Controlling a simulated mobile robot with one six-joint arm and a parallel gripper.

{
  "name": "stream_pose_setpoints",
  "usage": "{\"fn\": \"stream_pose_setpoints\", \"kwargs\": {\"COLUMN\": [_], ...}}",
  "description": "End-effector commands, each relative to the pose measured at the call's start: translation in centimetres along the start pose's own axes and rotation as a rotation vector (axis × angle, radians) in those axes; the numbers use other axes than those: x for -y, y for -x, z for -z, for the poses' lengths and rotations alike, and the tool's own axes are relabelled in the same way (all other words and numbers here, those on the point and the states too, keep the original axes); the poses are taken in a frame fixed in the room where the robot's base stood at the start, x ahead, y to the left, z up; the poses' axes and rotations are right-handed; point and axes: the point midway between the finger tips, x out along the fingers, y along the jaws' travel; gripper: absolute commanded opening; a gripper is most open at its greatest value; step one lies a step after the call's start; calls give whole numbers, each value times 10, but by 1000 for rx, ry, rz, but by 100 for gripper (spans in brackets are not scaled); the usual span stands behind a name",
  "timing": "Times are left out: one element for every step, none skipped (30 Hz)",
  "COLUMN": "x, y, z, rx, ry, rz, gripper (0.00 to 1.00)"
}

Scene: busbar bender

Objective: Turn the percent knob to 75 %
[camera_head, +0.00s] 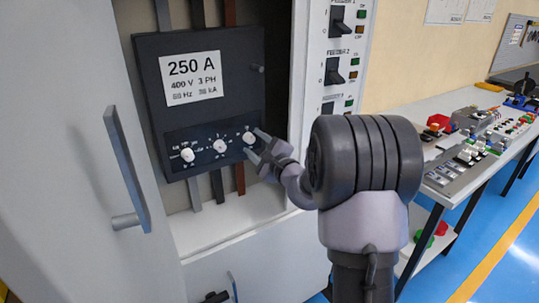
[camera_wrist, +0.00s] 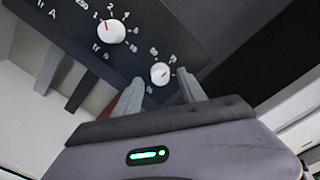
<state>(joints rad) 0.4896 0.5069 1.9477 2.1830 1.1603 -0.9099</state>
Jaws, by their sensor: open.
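A dark breaker panel (camera_head: 205,100) marked 250 A carries a row of three white knobs. The right knob (camera_head: 249,138) is nearest my gripper (camera_head: 255,146). In the wrist view this right knob (camera_wrist: 160,73) shows a red pointer mark aimed toward the upper right, with scale numbers around it too small to read. My gripper (camera_wrist: 158,88) is open, its two fingers on either side just short of or around the knob; I cannot tell whether they touch it. The middle knob (camera_head: 220,146) also shows in the wrist view (camera_wrist: 112,32). The left knob (camera_head: 188,155) stands farther away. No percent label is readable.
An open cabinet door (camera_head: 75,150) with a long handle (camera_head: 128,165) stands at the left. A feeder switch column (camera_head: 338,60) is right of the panel. A workbench (camera_head: 460,150) with several devices stands farther right.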

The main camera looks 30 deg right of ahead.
Motion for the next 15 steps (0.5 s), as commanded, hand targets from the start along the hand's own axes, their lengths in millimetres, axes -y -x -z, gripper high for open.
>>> {"fn": "stream_pose_setpoints", "kwargs": {"x": [2, 3, 3, 3, 3, 4, 3, 3, 3, 2, 3, 2, 2, 2, 1], "y": [12, 22, 34, 44, 54, 68, 78, 88, 101, 109, 117, 126, 133, 138, 144], "z": [-1, 0, -1, -1, -1, -1, -1, 0, -1, 0, 0, 0, 0, 0, 0], "rx": [-3, -4, -4, -4, -4, -5, -4, -5, -5, -5, -4, -4, -4, -4, -3], "ry": [-1, -1, -1, -2, -1, -2, -2, -2, -2, -2, -1, -1, -2, -1, 0], "rz": [0, 0, 0, 1, 0, 1, 1, 1, 1, 1, 2, 1, 1, 1, 1], "gripper": [49, 49, 49, 49, 49, 49, 49, 49, 49, 49, 49, 49, 49, 49, 49]}}
